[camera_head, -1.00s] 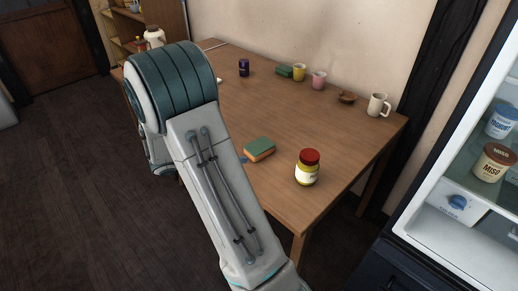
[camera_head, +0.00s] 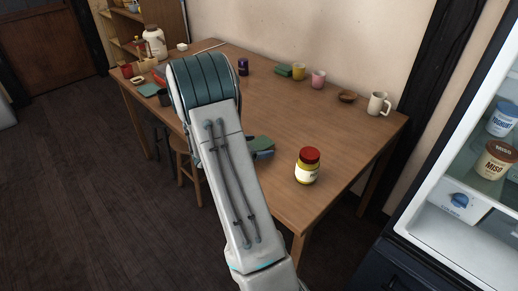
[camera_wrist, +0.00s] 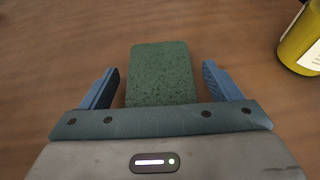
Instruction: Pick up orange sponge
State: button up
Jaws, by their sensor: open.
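The orange sponge (camera_wrist: 161,70) shows its green scouring face in the wrist view, between the two blue fingers of my gripper (camera_wrist: 162,82). The fingers are open, with a gap on each side of the sponge. The sponge's near end is hidden behind the gripper body. In the head view the sponge (camera_head: 260,140) lies on the wooden table, partly covered by my arm and gripper, and its orange side is hidden there.
A red-lidded jar (camera_head: 308,166) stands on the table (camera_head: 310,120) to the sponge's right.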

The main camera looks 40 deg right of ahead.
aim_at(259, 144)
jog(key=shift+d+f, duration=0.2)
jog(key=shift+d, duration=0.35)
jog(key=c, duration=1.1)
jog(key=shift+o, duration=0.2)
jog(key=shift+r, duration=0.15)
notch_tip(259, 144, up, 10)
jog(key=shift+f+p, duration=0.1)
jog(key=shift+p, duration=0.75)
jog(key=shift+o, duration=0.3)
